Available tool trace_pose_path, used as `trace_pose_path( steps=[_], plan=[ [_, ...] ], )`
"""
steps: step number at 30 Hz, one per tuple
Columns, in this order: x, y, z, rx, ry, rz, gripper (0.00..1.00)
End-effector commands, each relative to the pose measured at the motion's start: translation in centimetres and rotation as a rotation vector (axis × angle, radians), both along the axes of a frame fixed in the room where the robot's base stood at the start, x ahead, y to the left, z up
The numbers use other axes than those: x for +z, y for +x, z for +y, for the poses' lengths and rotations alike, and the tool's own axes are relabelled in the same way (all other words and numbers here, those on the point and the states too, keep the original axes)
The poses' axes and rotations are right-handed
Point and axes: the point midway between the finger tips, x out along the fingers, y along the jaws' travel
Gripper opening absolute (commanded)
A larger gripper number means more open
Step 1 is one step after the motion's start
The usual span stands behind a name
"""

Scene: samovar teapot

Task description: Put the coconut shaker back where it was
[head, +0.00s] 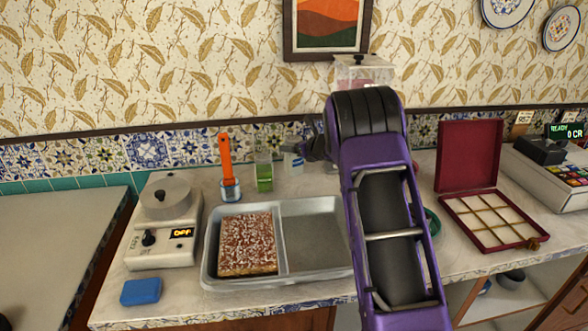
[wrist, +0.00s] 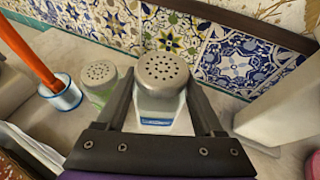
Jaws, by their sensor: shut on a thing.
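The coconut shaker, pale with a blue label and a perforated grey lid, is between my fingers in the wrist view (wrist: 162,108). In the head view it shows as a small pale and blue shape (head: 292,162) at the back of the counter. My gripper (head: 308,150) is shut on it; the fingers also show in the wrist view (wrist: 160,88). The shaker looks upright, at or just above the counter; I cannot tell whether its base touches. A green shaker (head: 264,172) stands just left of it, also in the wrist view (wrist: 100,82).
In front is a metal tray (head: 312,228) holding a brown cake (head: 248,245) with white flecks.

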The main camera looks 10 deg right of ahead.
Motion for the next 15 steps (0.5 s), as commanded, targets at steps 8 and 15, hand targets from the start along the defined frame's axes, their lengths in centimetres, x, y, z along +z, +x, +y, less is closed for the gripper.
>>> trace_pose_path(
  steps=[8, 15],
  plan=[
    [-2.6, 0.0, 0.0, 0.000, 0.000, -0.001, 0.00],
    [-5.3, 0.0, 0.0, -0.001, 0.001, -0.003, 0.00]
  ],
)
